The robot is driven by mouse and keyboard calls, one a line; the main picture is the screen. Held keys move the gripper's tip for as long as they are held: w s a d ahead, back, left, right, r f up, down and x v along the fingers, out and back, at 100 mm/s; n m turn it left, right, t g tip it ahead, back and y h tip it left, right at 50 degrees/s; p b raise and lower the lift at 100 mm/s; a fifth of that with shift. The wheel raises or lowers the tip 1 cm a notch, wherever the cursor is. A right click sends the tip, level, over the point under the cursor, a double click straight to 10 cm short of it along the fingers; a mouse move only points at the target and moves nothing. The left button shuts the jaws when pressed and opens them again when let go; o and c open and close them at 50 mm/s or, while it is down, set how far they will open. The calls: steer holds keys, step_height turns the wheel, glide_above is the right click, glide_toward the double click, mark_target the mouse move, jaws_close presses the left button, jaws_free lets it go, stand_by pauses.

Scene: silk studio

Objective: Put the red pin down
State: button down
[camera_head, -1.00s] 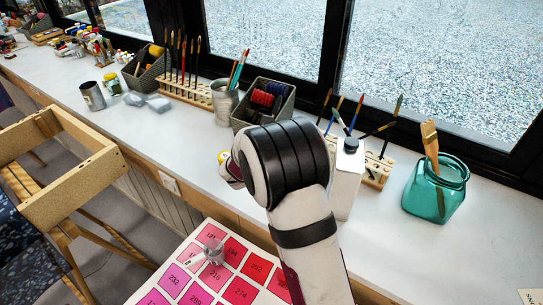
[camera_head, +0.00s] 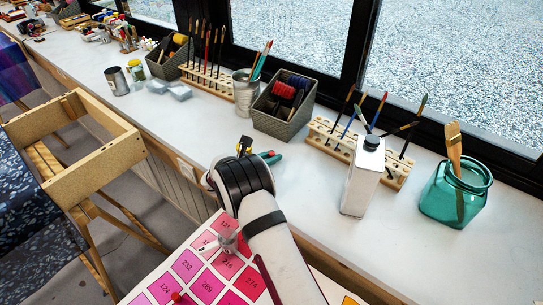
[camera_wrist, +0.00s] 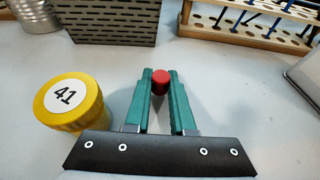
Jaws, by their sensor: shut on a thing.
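The red pin (camera_wrist: 160,80) shows as a small red round head between the tips of my gripper (camera_wrist: 160,84) in the wrist view. The two teal fingers are shut on it. The fingers point over the white counter (camera_wrist: 220,65), and I cannot tell whether the pin touches it.
A yellow lid marked 41 (camera_wrist: 68,102) is close to the left finger. A dark basket (camera_head: 283,118), wooden brush rack (camera_head: 330,140), white bottle (camera_head: 360,182) and teal jar (camera_head: 455,195) stand around. A numbered pink chart (camera_head: 192,290) lies in front. Counter between is clear.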

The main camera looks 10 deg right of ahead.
steer(key=c, duration=0.8)
jaws_free()
steer(key=shift+o, duration=0.2)
